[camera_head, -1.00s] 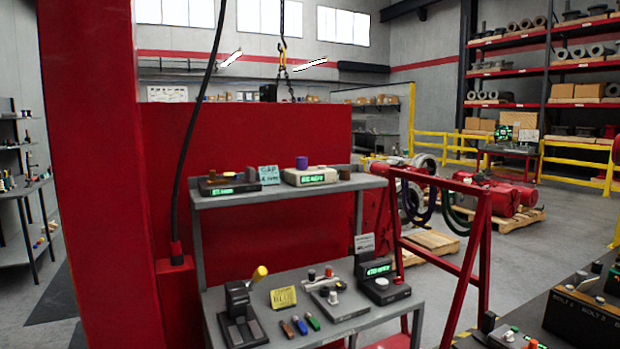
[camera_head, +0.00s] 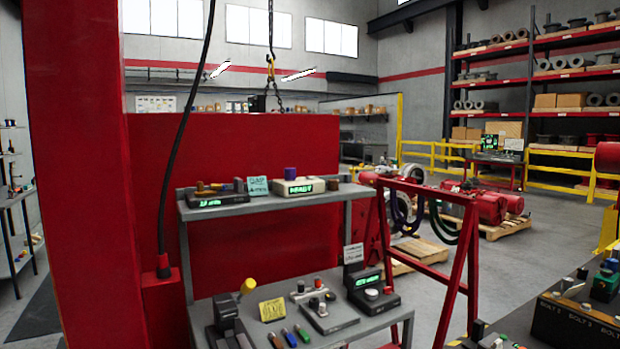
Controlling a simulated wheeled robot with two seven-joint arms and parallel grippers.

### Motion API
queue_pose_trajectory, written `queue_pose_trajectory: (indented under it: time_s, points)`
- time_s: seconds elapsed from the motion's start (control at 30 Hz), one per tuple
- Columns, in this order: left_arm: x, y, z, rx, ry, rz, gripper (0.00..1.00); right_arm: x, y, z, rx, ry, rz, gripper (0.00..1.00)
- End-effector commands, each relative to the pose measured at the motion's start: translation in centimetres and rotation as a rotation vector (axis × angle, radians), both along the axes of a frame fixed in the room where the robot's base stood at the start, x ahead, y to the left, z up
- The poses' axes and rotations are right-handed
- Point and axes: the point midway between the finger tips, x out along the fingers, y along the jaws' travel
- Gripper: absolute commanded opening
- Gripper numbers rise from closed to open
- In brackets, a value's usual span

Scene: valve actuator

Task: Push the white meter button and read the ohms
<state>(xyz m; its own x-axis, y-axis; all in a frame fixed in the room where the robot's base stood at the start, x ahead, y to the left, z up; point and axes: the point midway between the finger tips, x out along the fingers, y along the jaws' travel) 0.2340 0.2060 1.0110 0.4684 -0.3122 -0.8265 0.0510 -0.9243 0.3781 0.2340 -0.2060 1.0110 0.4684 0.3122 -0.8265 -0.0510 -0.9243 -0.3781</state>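A black meter (camera_head: 372,303) with a small green-lit display stands at the right end of the lower grey shelf. A round white button (camera_head: 371,293) sits on its top. The display text is too small to read surely. A cream-white box (camera_head: 299,194) with a green display that seems to say READY stands on the upper shelf, with a purple knob (camera_head: 291,173) behind it. I cannot tell which of the two the task calls the meter. Neither of my grippers is in view.
The lower shelf (camera_head: 352,335) also holds a yellow-knobbed lever (camera_head: 247,287), a yellow card (camera_head: 272,310), coloured pens and a block with knobs (camera_head: 329,316). A red A-frame (camera_head: 462,255) stands right of it. A dark bench (camera_head: 580,318) is at lower right. Open floor lies between.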

Motion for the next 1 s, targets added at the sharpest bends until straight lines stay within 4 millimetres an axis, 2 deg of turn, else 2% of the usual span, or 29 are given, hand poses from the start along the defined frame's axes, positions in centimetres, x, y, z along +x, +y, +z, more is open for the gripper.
queue_pose_trajectory:
  time_s: [0.03, 0.27, 1.0]
  points:
    - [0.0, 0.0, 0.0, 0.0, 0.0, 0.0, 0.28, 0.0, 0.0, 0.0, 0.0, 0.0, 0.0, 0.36]
    - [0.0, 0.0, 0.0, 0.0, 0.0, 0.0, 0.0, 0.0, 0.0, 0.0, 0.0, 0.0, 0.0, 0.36]
    - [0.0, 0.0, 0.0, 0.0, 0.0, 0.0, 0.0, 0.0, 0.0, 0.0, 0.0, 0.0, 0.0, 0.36]
